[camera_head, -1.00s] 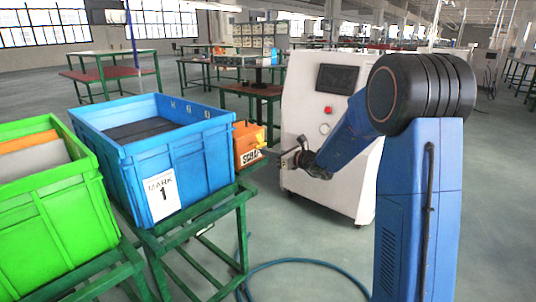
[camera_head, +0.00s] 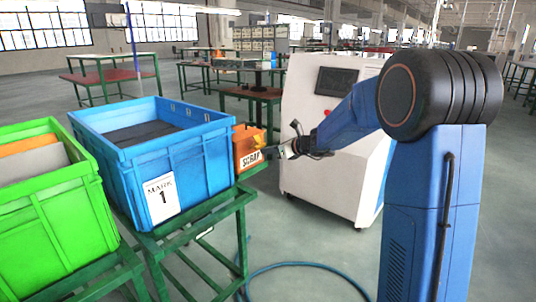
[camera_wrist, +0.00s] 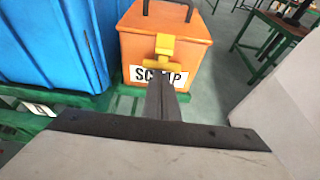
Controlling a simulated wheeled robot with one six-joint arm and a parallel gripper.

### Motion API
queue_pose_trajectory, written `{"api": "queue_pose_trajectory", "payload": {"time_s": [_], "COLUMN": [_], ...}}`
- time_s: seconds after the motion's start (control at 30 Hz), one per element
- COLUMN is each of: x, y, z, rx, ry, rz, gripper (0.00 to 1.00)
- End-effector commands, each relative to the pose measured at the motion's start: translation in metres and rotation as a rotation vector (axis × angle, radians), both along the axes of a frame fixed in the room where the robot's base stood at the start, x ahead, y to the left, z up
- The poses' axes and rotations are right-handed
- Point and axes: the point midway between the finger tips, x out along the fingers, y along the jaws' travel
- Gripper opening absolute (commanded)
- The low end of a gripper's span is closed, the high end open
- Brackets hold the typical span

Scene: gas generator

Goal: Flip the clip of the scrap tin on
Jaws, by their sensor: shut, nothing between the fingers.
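The scrap tin (camera_head: 246,147) is an orange box with a white SCRAP label, standing just right of the blue crate in the head view. In the wrist view the scrap tin (camera_wrist: 140,45) is ahead, with a dark handle on top. Its yellow clip (camera_wrist: 164,50) is on the front face, over the label. My gripper (camera_wrist: 161,84) is shut and empty, its fingertips pointing at the tin just below the clip. I cannot tell whether they touch it. In the head view my gripper (camera_head: 270,153) is at the tin's right side.
The blue crate (camera_head: 205,170) marked MARK 1 and a green crate (camera_head: 62,230) stand on green-framed stands (camera_head: 215,210). A white cabinet (camera_head: 320,180) with a screen stands behind my arm. A blue hose (camera_head: 300,266) lies on the floor.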

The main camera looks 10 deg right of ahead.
Motion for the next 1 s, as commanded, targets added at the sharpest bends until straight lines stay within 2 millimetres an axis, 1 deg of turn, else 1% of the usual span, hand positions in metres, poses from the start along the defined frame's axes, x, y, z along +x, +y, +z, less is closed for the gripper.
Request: {"api": "queue_pose_trajectory", "payload": {"time_s": [0.03, 0.6, 0.9, 1.0], "x": [0.001, 0.006, 0.009, 0.010], "y": [0.000, 0.005, 0.006, 0.007], "z": [0.004, 0.025, 0.032, 0.035], "rx": [-0.016, -0.172, -0.228, -0.226], "ry": [0.014, 0.232, 0.312, 0.311], "rz": [0.002, 0.001, 0.002, 0.001], "gripper": [0.00, 0.00, 0.00, 0.00]}}
